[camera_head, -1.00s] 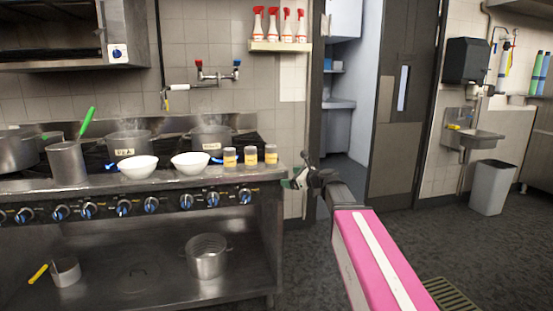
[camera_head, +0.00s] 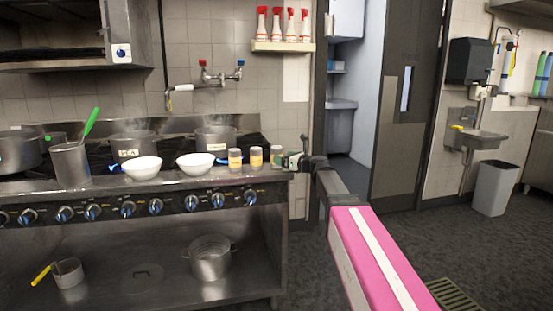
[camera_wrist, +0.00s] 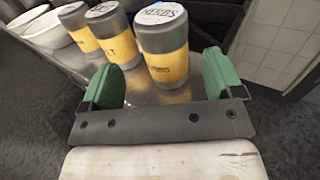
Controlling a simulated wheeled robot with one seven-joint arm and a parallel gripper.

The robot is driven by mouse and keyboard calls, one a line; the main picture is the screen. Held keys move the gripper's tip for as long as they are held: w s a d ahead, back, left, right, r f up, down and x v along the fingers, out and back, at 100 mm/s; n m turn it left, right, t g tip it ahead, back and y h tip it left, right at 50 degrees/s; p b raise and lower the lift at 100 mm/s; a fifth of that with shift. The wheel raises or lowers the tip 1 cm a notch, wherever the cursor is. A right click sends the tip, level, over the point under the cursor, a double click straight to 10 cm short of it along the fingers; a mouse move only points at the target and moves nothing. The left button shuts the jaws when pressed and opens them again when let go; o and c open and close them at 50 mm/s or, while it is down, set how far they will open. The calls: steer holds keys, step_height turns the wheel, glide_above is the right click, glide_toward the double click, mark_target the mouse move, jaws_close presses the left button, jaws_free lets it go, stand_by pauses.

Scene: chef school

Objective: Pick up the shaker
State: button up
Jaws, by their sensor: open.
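Three grey shakers with yellow labels stand upright in a row at the stove's front right edge. In the head view they are the left shaker (camera_head: 235,160), the middle shaker (camera_head: 256,158) and the right shaker (camera_head: 277,158). In the wrist view the nearest shaker (camera_wrist: 168,65) has "HERBS" written on its lid; the other two (camera_wrist: 118,40) (camera_wrist: 77,30) stand to its left. My gripper (camera_wrist: 163,78) is open and empty, its green fingers to the left and right of the herbs shaker's lower part. In the head view my gripper (camera_head: 293,161) is right beside the right shaker.
Two white bowls (camera_head: 142,168) (camera_head: 195,166) stand left of the shakers. Steaming pots (camera_head: 133,147) (camera_head: 216,138) sit behind on the stove. A shelf with red-topped spray bottles (camera_head: 276,25) hangs above. Floor to the right is open.

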steer(key=x, duration=0.4)
steer(key=shift+w+f, duration=0.3)
steer(key=shift+w, duration=0.1)
steer(key=shift+w+a, duration=0.1)
steer(key=shift+a, duration=0.1)
steer(key=c, duration=1.1)
step_height(320, 180, up, 15)
steer(key=shift+r, duration=0.1)
